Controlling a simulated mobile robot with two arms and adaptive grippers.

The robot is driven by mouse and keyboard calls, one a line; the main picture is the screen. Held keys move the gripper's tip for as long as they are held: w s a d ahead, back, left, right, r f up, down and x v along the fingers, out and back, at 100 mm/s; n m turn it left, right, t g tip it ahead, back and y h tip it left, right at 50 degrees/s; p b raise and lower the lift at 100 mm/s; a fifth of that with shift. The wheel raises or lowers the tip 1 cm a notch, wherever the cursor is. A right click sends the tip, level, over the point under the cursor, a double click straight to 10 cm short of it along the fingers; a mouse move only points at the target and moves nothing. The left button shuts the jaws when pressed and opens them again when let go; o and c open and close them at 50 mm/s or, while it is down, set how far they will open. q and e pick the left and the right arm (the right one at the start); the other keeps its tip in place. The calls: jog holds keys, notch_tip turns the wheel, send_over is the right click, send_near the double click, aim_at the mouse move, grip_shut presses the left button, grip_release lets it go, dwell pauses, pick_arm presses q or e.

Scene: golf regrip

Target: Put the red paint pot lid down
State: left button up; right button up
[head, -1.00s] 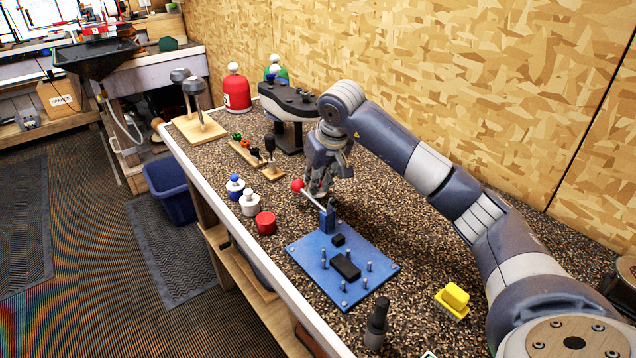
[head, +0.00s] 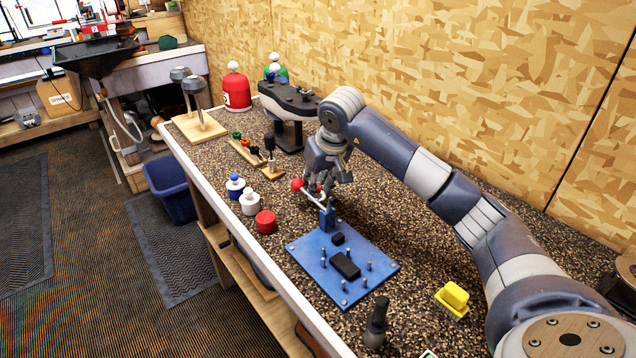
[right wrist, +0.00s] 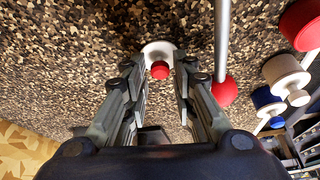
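The red paint pot lid (right wrist: 146,50), a white disc with a red knob (right wrist: 160,70), shows in the right wrist view on or close above the speckled bench top. My right gripper (right wrist: 160,72) is open around it, with one finger on each side and gaps beside the knob. In the head view my right gripper (head: 322,184) points down behind the red-balled lever, and the lid cannot be made out there. The red paint pot (head: 265,223) stands on the bench without a lid; it also shows in the right wrist view (right wrist: 301,25). My left gripper is not in view.
The lever's red ball (head: 297,185) is close beside my right gripper, above a blue plate (head: 310,248) with pegs. White (head: 250,204) and blue (head: 235,189) pots stand left, near the bench edge. A yellow block (head: 452,300) is at the right.

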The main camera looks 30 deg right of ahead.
jog(key=v, duration=1.2)
jog(key=shift+b, duration=0.4)
